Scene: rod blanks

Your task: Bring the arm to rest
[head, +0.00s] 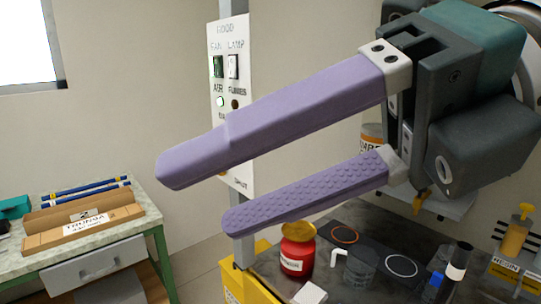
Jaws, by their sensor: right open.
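My right gripper (203,196) reaches in from the upper right, close to the camera. Its two long purple fingers point left and stand wide apart. The gap between them is empty, with the wall and panel visible through it. It hangs in the air in front of the bench and touches nothing that I can see. My left gripper is not in view.
A white switch panel (228,45) on a post stands behind the fingers. A left table (32,257) carries a cardboard tray (120,213) and blue rods (85,187).

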